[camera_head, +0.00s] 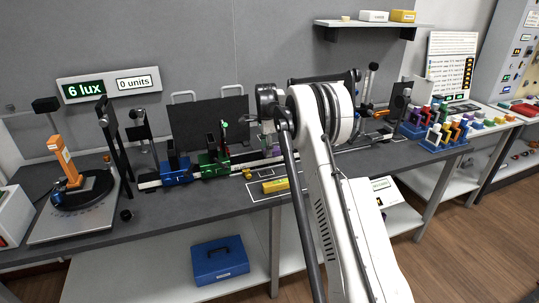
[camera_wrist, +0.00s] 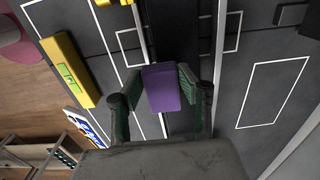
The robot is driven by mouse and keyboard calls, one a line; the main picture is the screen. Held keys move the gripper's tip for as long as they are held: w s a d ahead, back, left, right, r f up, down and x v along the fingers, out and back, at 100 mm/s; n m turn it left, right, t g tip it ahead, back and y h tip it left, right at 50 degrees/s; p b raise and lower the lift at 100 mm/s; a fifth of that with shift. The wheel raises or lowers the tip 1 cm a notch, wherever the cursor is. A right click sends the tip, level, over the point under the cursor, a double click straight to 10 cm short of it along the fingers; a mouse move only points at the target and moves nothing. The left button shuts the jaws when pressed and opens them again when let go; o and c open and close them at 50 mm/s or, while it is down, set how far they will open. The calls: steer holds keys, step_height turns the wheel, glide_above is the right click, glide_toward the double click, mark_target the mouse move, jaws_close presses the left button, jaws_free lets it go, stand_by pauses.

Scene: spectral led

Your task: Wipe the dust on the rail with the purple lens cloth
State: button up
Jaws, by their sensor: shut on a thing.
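My gripper (camera_wrist: 160,77) is shut on the purple lens cloth (camera_wrist: 162,92), a flat purple block between its two fingers in the wrist view. The long rail (camera_head: 149,184) runs along the bench in the head view, with a blue carrier (camera_head: 176,170) and a green carrier (camera_head: 213,162) on it. In the wrist view the cloth is over a dark band between two pale strips; I cannot tell whether it touches the rail. My arm hides the middle of the rail in the head view, and I cannot make out the dust.
A yellow box (camera_head: 275,185) lies in front of the rail, and also shows in the wrist view (camera_wrist: 70,69). A dark panel (camera_head: 208,121) stands behind the rail. A rotary stage with an orange block (camera_head: 65,160) is at left. Coloured pieces stand at right.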

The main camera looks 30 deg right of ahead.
steer(key=shift+r, duration=0.1)
steer(key=shift+r+p, duration=0.75)
steer(key=shift+r, duration=1.2)
steer(key=shift+a+f, duration=0.1)
